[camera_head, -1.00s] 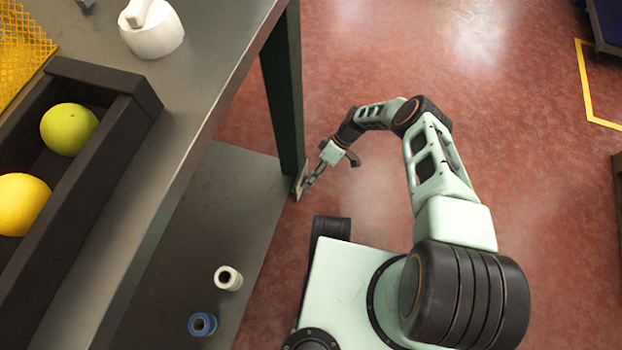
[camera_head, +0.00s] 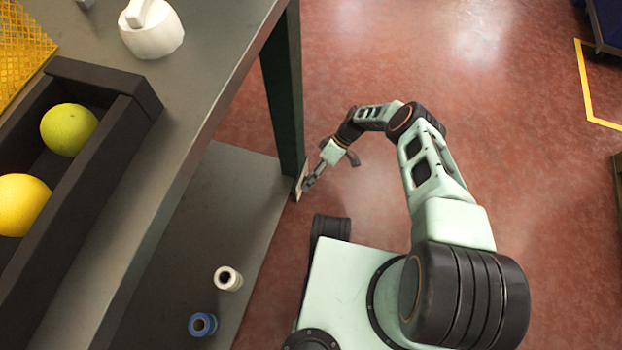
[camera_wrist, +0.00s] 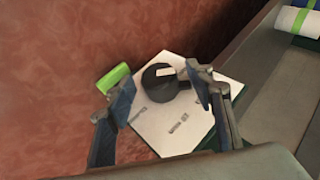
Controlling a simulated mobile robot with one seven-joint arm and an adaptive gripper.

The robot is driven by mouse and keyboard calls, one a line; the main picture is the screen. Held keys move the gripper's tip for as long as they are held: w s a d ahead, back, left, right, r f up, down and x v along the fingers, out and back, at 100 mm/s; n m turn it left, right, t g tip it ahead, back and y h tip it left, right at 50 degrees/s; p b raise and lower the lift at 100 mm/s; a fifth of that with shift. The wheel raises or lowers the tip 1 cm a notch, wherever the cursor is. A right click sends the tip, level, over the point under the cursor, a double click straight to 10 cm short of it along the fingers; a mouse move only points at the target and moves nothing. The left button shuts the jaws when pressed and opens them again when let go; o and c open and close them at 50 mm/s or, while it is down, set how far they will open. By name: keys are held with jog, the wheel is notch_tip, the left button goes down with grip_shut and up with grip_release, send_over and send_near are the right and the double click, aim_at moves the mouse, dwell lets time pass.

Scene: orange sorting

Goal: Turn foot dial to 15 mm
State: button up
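The foot dial is a black round knob (camera_wrist: 158,86) with a pale mark on its upper right, set on a white plate (camera_wrist: 178,130) with small printed labels I cannot read. In the head view the plate (camera_head: 299,187) shows edge-on at the foot of the table leg. My gripper (camera_head: 308,183) is right at the plate. In the wrist view my gripper (camera_wrist: 157,86) is open, with one finger on each side of the knob. The left finger stands apart from it; the right finger is very close, and I cannot tell whether it touches.
A green tab (camera_wrist: 114,78) lies beside the left finger. The dark table leg (camera_head: 283,95) rises above the plate. A white roll (camera_head: 228,278) and a blue roll (camera_head: 202,324) stand on the lower shelf (camera_head: 225,195). Red floor (camera_head: 370,215) is clear around my arm.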

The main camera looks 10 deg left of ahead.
jog(key=v, duration=1.2)
jog(key=shift+c, duration=0.2)
jog(key=shift+s+r+n+t+p, duration=0.55)
jog(key=shift+s+n+t+p, duration=0.45)
jog(key=shift+s+t+p, duration=1.95)
jog(key=shift+t+h, duration=0.3)
jog(key=shift+t, duration=0.35)
jog(key=b+x, duration=0.2)
jog(key=x, duration=0.1)
jog(key=s+b+x, duration=0.1)
jog(key=b+x, duration=0.1)
jog(key=x, duration=0.2)
jog(key=b+x, duration=0.2)
jog(key=x, duration=0.2)
jog(key=shift+s+a+r, duration=0.1)
jog(key=shift+s+a, duration=0.15)
jog(key=shift+s, duration=0.2)
jog(key=c, duration=1.2)
jog(key=shift+o, duration=0.2)
